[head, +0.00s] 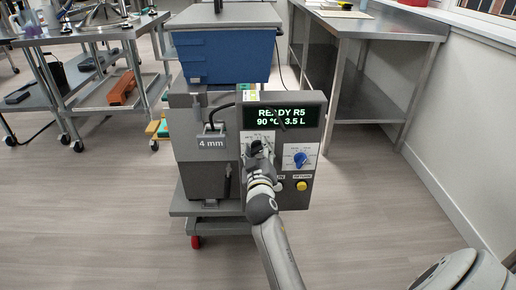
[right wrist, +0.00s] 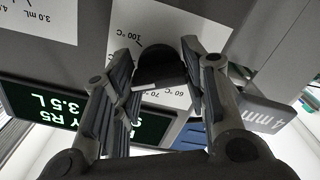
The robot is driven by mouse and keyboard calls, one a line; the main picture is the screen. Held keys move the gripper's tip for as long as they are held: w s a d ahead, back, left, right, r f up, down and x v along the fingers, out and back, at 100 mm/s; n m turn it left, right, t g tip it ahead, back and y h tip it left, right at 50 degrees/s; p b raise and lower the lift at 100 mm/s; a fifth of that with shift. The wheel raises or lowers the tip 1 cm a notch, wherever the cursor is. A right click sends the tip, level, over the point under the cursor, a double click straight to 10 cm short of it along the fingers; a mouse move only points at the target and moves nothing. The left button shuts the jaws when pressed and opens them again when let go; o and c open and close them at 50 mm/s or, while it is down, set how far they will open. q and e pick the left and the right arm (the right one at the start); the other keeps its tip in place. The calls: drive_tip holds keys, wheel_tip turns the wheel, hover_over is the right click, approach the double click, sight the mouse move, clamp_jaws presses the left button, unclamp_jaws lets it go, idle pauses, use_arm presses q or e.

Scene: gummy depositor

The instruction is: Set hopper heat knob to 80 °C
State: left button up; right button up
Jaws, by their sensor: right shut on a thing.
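The grey depositor panel (head: 310,115) stands ahead of me in the head view. Its green display (head: 281,116) reads "READY R5", "90 °C" and "3.5 L". My right gripper (head: 258,153) is in front of the white dial plate on the panel's left side and hides most of it. In the right wrist view, its two fingers are shut on the dark hopper heat knob (right wrist: 161,62), one on each side. The white scale plate (right wrist: 178,25) around the knob shows 100 °C, 70 and 60. A short white mark shows by the knob's edge. My left gripper is out of view.
A blue-pointered knob (head: 300,159) sits right of my gripper, above a yellow button (head: 301,185). A "4 mm" tag (head: 211,143) is on the left. The blue hopper (head: 227,58) is above. Steel tables (head: 376,27) stand behind; the floor in front is clear.

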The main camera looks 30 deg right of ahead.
drive_tip(key=shift+r+n, duration=0.1)
drive_tip(key=shift+n, duration=0.4)
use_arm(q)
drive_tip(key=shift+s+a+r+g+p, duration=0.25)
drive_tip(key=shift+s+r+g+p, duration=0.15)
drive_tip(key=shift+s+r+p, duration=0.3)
use_arm(e)
drive_tip(key=shift+n, duration=1.5)
drive_tip(key=o, duration=1)
drive_tip(key=shift+o, duration=0.2)
